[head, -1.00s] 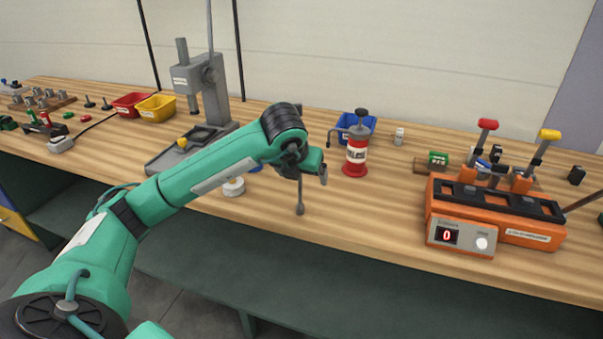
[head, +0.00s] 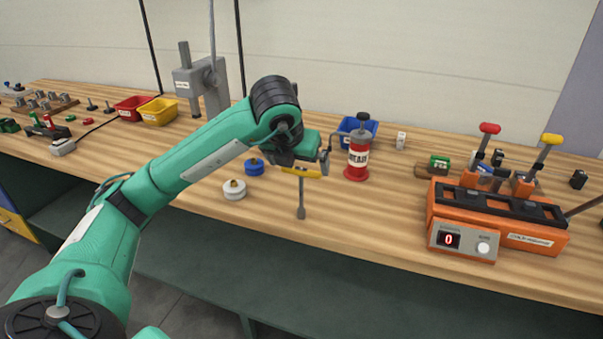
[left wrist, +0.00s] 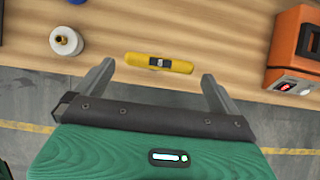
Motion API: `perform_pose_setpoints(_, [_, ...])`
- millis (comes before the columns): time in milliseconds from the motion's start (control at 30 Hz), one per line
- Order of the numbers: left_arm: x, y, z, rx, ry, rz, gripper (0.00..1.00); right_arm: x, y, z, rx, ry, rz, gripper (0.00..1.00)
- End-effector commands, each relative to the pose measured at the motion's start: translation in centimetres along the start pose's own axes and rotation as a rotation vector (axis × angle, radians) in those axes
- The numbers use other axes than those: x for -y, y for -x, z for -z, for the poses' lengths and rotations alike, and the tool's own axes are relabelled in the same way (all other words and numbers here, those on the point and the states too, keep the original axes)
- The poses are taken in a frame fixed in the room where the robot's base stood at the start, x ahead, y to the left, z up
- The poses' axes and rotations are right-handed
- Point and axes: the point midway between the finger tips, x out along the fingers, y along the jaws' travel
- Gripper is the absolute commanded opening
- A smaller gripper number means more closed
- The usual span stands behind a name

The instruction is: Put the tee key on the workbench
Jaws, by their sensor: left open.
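The tee key (head: 301,193) has a yellow cross handle and a thin grey shaft. It stands upright near the front of the workbench (head: 362,215), its lower end seemingly on the wood. In the left wrist view the yellow handle (left wrist: 178,66) lies crosswise just beyond and between the fingertips, with a visible gap on each side. My left gripper (head: 302,163) is open, close above and behind the handle in the head view; its spread fingers (left wrist: 158,80) also show in the left wrist view. My right gripper is not in view.
A red cylinder (head: 357,160) stands just right of the key. A white spool (head: 234,190) and a blue spool (head: 254,167) lie left. An orange machine (head: 519,215) sits at right; a blue bin (head: 346,126) stands behind. The bench front between key and machine is clear.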

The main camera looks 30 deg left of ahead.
Motion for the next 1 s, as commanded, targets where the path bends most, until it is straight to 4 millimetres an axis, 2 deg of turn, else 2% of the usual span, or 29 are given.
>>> perform_pose_setpoints(100, [0.0,2.3,0.0,0.003,0.0,0.0,1.0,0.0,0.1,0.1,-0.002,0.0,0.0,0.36])
perform_pose_setpoints(300, [0.0,4.3,0.0,0.002,0.0,0.0,1.0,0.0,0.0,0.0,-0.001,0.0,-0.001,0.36])
perform_pose_setpoints(900, [0.1,4.5,0.1,-0.001,-0.001,0.001,1.0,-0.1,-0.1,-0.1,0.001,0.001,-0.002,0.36])
perform_pose_setpoints(1000, [1.1,4.0,0.5,-0.011,-0.023,0.043,1.0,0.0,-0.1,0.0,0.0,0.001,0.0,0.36])
